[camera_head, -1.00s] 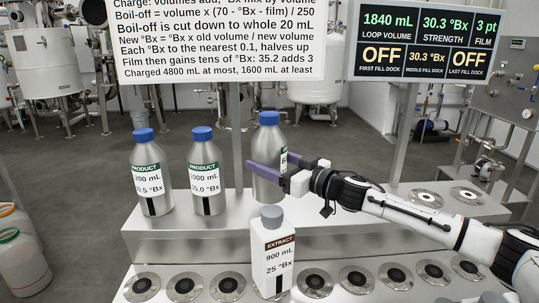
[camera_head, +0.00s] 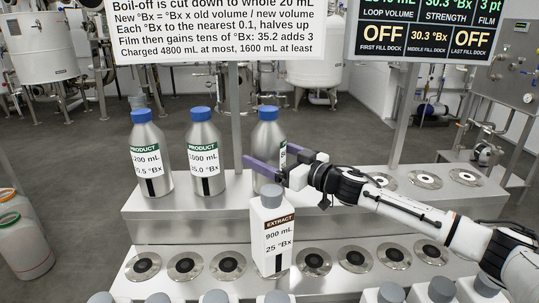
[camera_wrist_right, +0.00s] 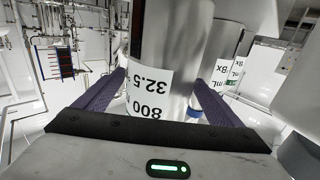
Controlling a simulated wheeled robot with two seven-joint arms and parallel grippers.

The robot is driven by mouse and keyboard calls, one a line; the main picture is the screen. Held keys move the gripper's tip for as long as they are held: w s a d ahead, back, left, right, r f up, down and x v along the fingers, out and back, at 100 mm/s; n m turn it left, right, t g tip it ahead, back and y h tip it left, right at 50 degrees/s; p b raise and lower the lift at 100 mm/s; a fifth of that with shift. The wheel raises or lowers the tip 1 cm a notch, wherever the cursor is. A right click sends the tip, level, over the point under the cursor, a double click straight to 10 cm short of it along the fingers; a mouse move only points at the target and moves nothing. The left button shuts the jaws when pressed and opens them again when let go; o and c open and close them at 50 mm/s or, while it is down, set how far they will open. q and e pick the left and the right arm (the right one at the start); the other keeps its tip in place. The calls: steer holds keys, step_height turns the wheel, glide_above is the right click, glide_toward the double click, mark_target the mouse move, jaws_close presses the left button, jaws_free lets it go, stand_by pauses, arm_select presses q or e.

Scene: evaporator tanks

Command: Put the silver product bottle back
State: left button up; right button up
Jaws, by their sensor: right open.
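A silver product bottle (camera_head: 267,138) with a blue cap is at the right end of a row of similar bottles on the upper steel step (camera_head: 350,212). It looks upright and level with them; its base is hidden behind the extract bottle. My right gripper (camera_head: 278,168) is open, with its purple fingers on either side of the bottle's lower body. In the right wrist view the bottle (camera_wrist_right: 178,50) stands between the open fingers, its label reading 800 mL and 32.5. I cannot tell whether either finger touches it. My left gripper is not in view.
Two product bottles, 1200 mL (camera_head: 152,150) and 1000 mL (camera_head: 205,150), stand left. A white extract bottle (camera_head: 271,240) stands close in front. Round docks (camera_head: 313,261) line the lower step; empty ones (camera_head: 424,180) lie right. A rule board (camera_head: 215,30) and display (camera_head: 425,32) hang above.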

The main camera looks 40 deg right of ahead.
mark_target(281, 161)
steer(key=b+v, duration=0.2)
steer(key=v, duration=0.5)
steer(key=shift+f, duration=0.2)
steer(key=shift+v, duration=1.1)
steer(key=shift+r+v, duration=0.1)
steer(key=shift+v, duration=0.6)
steer(key=shift+r+v, duration=0.15)
steer(key=shift+v, duration=0.55)
